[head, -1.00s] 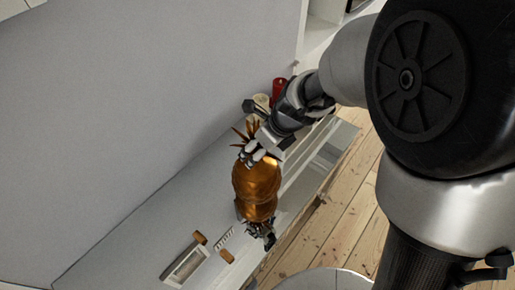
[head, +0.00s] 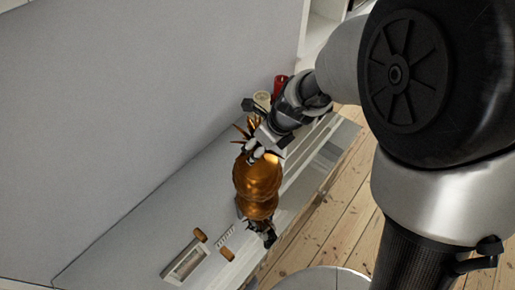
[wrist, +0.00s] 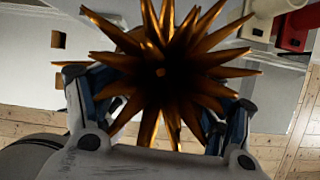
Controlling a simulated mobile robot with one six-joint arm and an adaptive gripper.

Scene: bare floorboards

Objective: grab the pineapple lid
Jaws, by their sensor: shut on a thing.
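The golden pineapple (head: 257,176) stands on the glossy pale cabinet top. Its lid has a crown of long pointed leaves (wrist: 165,72), which fills the middle of the wrist view. My gripper (head: 260,151) is at the top of the pineapple, just under the crown, and is shut on the lid. In the wrist view its fingers lie on both sides of the crown, and the leaves hide their contact. The seam between lid and body cannot be made out. A second golden shape below looks like a reflection in the glossy top.
A pale tray-like item (head: 185,262) and small brown pieces (head: 227,254) lie front left. A grey wall rises behind. Floorboards lie right.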

